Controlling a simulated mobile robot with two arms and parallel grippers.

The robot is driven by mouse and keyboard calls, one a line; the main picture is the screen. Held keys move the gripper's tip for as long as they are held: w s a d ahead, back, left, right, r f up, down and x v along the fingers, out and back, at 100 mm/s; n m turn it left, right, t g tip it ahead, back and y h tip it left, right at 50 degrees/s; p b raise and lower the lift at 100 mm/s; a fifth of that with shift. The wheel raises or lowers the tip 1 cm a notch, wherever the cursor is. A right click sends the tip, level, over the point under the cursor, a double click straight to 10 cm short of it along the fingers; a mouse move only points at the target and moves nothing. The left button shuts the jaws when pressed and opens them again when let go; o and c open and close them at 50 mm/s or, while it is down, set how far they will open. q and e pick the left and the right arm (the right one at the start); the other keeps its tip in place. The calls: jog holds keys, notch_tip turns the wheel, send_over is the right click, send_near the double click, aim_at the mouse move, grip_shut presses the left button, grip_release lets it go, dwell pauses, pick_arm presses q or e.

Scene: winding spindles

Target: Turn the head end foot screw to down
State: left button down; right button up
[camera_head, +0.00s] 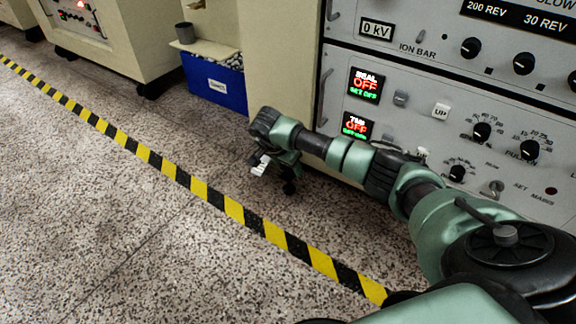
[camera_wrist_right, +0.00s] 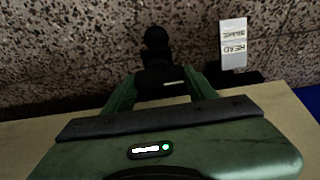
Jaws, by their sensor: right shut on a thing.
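My right arm reaches across the cabinet front in the head view, and its gripper (camera_head: 285,170) is low beside the cabinet's corner. In the right wrist view the gripper (camera_wrist_right: 157,84) is shut on a dark screw with a round black knob (camera_wrist_right: 156,38), which looks like the head end foot screw. A white tag (camera_wrist_right: 233,44) reading HEAD upside down, with a second word hard to read, is beside it. The tag also shows in the head view (camera_head: 260,165). The gripped part is mostly hidden between the fingers. I cannot tell the screw's up or down position. My left gripper is out of view.
A cream and grey cabinet (camera_head: 280,60) with knobs, switches and lit displays stands behind my arm. A blue bin (camera_head: 216,85) stands left of it. Yellow-black floor tape (camera_head: 205,192) crosses the speckled floor, which is clear to the left.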

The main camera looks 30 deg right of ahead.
jog(key=shift+r+m+p, duration=0.15)
jog(key=shift+m+p, duration=0.35)
jog(key=shift+m, duration=0.1)
jog(key=shift+w+m+g+p, duration=0.1)
jog(key=shift+m+g+p, duration=0.2)
jog(key=shift+m+g, duration=0.25)
jog(key=shift+m+g+h, duration=0.25)
jog(key=shift+m+h, duration=0.05)
jog(key=shift+m, duration=0.75)
jog(key=shift+w+m+g, duration=0.15)
jog(key=shift+m+g, duration=0.25)
jog(key=shift+m, duration=0.5)
jog(key=shift+f+m+g+b, duration=0.3)
jog(key=shift+m+b, duration=0.45)
jog(key=shift+m, duration=0.15)
jog(key=m+g+y+b, duration=0.1)
jog(key=m+b, duration=0.3)
jog(key=shift+w, duration=0.1)
jog(key=shift+m+g+b, duration=0.5)
jog(key=shift+m+b, duration=0.15)
jog(key=shift+m, duration=0.05)
jog(key=shift+r+m+y, duration=0.1)
jog(key=shift+m+y, duration=0.2)
